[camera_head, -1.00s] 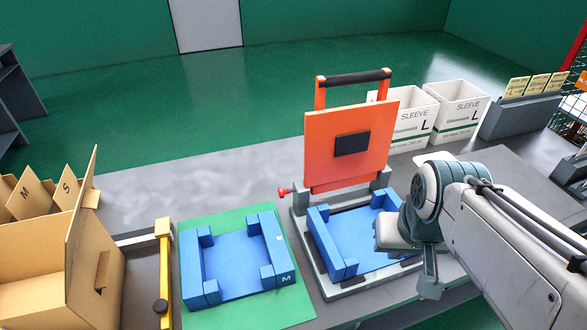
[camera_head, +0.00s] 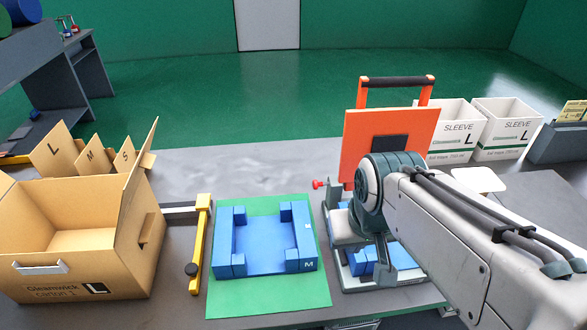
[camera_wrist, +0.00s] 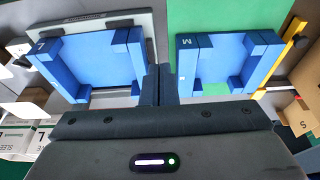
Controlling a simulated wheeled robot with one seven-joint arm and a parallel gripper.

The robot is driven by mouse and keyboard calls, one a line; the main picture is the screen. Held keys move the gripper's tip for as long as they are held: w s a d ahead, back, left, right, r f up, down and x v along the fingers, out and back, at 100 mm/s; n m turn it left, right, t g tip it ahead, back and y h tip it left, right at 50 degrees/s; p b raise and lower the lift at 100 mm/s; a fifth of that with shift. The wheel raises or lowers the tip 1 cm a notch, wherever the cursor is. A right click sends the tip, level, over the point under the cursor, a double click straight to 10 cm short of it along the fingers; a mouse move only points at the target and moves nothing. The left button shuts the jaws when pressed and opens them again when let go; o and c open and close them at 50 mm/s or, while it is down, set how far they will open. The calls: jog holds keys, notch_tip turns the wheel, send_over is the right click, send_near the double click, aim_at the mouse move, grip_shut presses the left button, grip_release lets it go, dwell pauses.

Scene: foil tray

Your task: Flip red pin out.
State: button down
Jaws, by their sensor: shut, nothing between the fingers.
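The red pin (camera_head: 319,184) sticks out at the left side of the hinge of the orange press plate (camera_head: 375,135), which stands raised. The pin is not clear in the wrist view. Below the plate is the press base with a blue L nest, mostly hidden by my arm in the head view; the L nest (camera_wrist: 85,62) shows fully in the wrist view. My gripper (camera_wrist: 158,72) is shut and empty, with its fingers over the gap between the L nest and the M nest. In the head view my wrist hides the fingers and stands in front of the press.
The blue M nest (camera_head: 268,262) sits on a green mat (camera_head: 225,302) left of the press. A yellow bar (camera_head: 200,240) and an open carton (camera_head: 85,245) stand further left. White sleeve bins (camera_head: 505,128) stand behind right. The grey table behind the mat is clear.

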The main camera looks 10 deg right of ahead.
jog(key=shift+a, duration=0.1)
jog(key=w+d+r+m+t+p, duration=0.1)
jog(key=w+d+m, duration=0.1)
jog(key=w, duration=0.7)
jog(key=w+d+r+m+t+y, duration=0.1)
jog(key=w+d+m, duration=0.2)
jog(key=w, duration=0.7)
jog(key=shift+r+m+t+y+p, duration=0.25)
jog(key=shift+m+t+y+p, duration=0.05)
jog(key=shift+m+p, duration=0.1)
jog(key=p, duration=0.1)
send_near(321, 184)
jog(key=d+f, duration=0.2)
jog(key=f, duration=0.1)
jog(key=shift+w+d, duration=0.2)
jog(key=shift+w, duration=0.2)
jog(key=shift+w+a+f+p, duration=0.55)
jog(key=shift+a+f, duration=0.1)
jog(key=shift+a, duration=0.15)
jog(key=shift+w+a+f+p, duration=0.5)
jog(key=shift+a+f, duration=0.1)
jog(key=shift+a, duration=0.15)
